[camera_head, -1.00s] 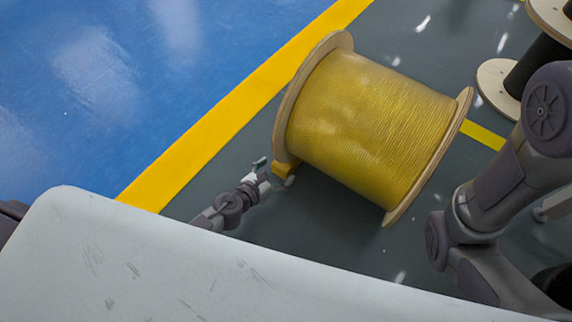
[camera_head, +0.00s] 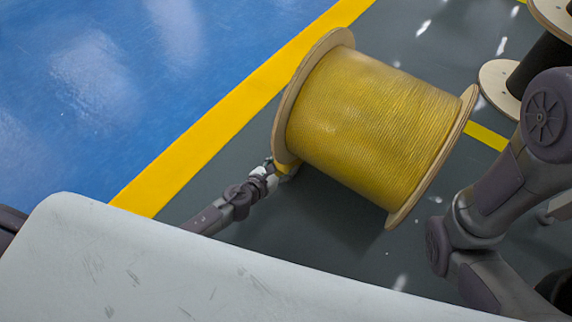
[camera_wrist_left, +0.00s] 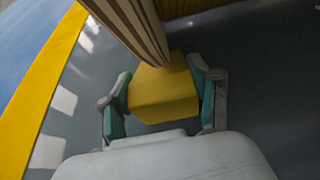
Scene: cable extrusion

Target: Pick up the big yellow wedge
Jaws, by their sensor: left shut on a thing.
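The big yellow wedge (camera_wrist_left: 163,92) sits on the floor against the rim of the wooden flange of the cable spool (camera_head: 370,125). In the head view only a small bit of the wedge (camera_head: 283,168) shows between my gripper and the flange. My left gripper (camera_head: 277,168) has reached the wedge from the lower left. In the left wrist view its green-padded fingers (camera_wrist_left: 163,98) stand on both sides of the wedge and are shut on it. The wedge's far end is hidden by the flange. My right arm shows at the right of the head view, but its gripper is out of view.
A second spool with dark cable (camera_head: 540,65) stands at the upper right. A yellow floor line (camera_head: 215,140) runs beside a blue floor area (camera_head: 90,80). The grey floor left of the big spool is clear.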

